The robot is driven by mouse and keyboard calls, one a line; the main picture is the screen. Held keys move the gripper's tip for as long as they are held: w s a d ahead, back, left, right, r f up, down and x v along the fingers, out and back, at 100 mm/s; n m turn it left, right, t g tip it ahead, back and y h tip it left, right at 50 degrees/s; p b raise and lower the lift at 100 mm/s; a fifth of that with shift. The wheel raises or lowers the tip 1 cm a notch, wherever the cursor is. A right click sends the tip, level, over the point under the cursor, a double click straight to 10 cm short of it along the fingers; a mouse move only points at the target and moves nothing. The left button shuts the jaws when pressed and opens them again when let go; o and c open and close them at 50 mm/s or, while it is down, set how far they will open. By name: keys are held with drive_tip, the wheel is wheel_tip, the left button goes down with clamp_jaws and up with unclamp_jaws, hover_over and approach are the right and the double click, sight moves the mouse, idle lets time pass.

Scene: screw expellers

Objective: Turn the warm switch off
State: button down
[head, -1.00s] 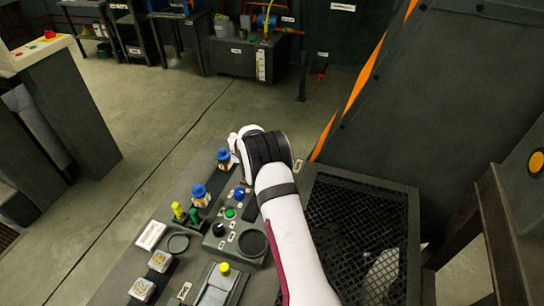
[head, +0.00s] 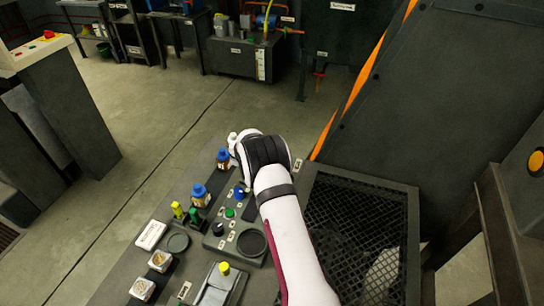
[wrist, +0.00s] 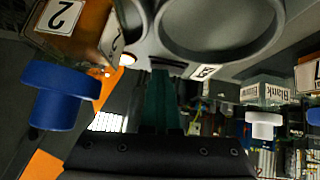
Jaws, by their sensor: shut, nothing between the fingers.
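The control panel (head: 228,226) on the bench carries a blue knob (head: 239,193), a green button (head: 230,212) and a black knob (head: 218,229). Their small labels are unreadable, so I cannot tell which one is the warm switch. A small glowing orange-white light (wrist: 127,60) shows in the wrist view, beside a small label (wrist: 203,72). My gripper is hidden behind my wrist in the head view, beyond the panel's upper end. In the wrist view my gripper (wrist: 160,98) shows as dark greenish fingers, shut and empty.
A "Blank" bottle (wrist: 264,90) has a white cap. Yellow and green pegs (head: 178,209) stand nearby. A black mesh grate (head: 350,225) lies right of my arm.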

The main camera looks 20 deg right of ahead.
drive_tip(key=shift+w+a, duration=0.3)
drive_tip(key=shift+a, duration=0.15)
drive_tip(key=shift+r, duration=0.15)
drive_tip(key=r, duration=0.2)
drive_tip(key=a+r, duration=0.1)
drive_tip(key=r, duration=0.1)
drive_tip(key=shift+w+r, duration=0.1)
drive_tip(key=shift+r, duration=0.15)
drive_tip(key=v, duration=0.9)
drive_tip(key=shift+s+d+r, duration=0.15)
drive_tip(key=shift+s+d, duration=0.35)
drive_tip(key=shift+d, duration=0.15)
